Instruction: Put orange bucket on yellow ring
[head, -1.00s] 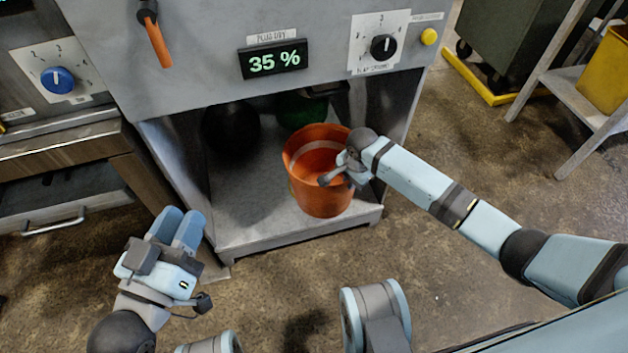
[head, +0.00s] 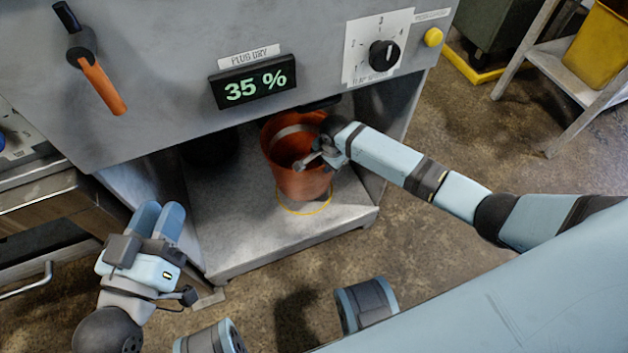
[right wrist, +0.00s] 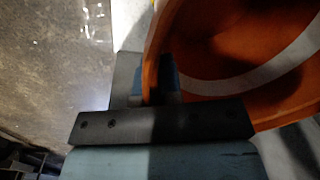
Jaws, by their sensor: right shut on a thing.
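The orange bucket (head: 296,176) is upright in the opening under the machine panel, above or on the grey platform (head: 240,235). My right gripper (head: 322,152) is shut on its right rim; the right wrist view also shows the bucket's inside (right wrist: 240,60) with a pale band. The yellow ring (head: 305,208) is a thin circle on the platform; its front arc shows below the bucket and its back part is hidden. I cannot tell whether the bucket touches the platform. My left gripper (head: 160,222) is in front of the machine at the left, away from the bucket, its two fingers close together.
The machine panel with an orange-handled lever (head: 98,85), a 35 % display (head: 252,83) and a black dial (head: 383,55) overhangs the opening. A dark round thing (head: 210,148) is in shadow at the back left. The platform's left and front are clear.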

